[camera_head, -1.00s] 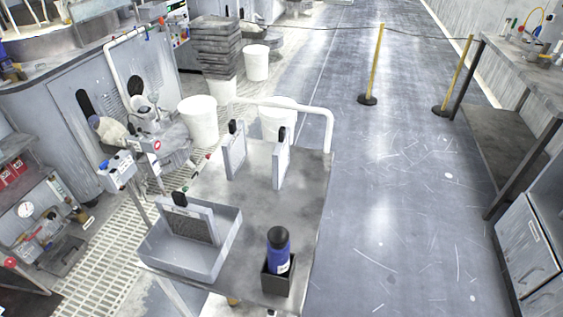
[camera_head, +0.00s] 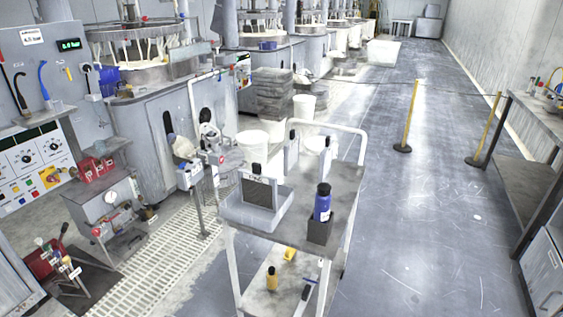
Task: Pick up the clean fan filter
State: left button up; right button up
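A metal cart (camera_head: 345,183) stands in the middle of the view. Two pale framed panels with black handles stand upright toward the back of its top, a left one (camera_head: 291,158) and a right one (camera_head: 325,165). A third framed panel with a dark grey mesh face (camera_head: 259,193) and a black handle stands in a grey tray (camera_head: 250,216) at the cart's front left. The upright pair look cleaner, but their faces are seen at a steep angle. Neither of my grippers is in view.
Yellow posts (camera_head: 411,115) with a rope cross the aisle. The floor (camera_head: 410,220) right of the cart is clear. A workbench (camera_head: 535,125) is at right.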

aim_at(326, 154)
jog(key=i+l+u, duration=0.15)
jog(key=u, duration=0.35)
jog(key=i+l+u, duration=0.1)
jog(key=l+u, duration=0.2)
jog(key=u, duration=0.15)
jog(key=i+l+u, duration=0.1)
jog(key=l+u, duration=0.2)
jog(key=u, duration=0.2)
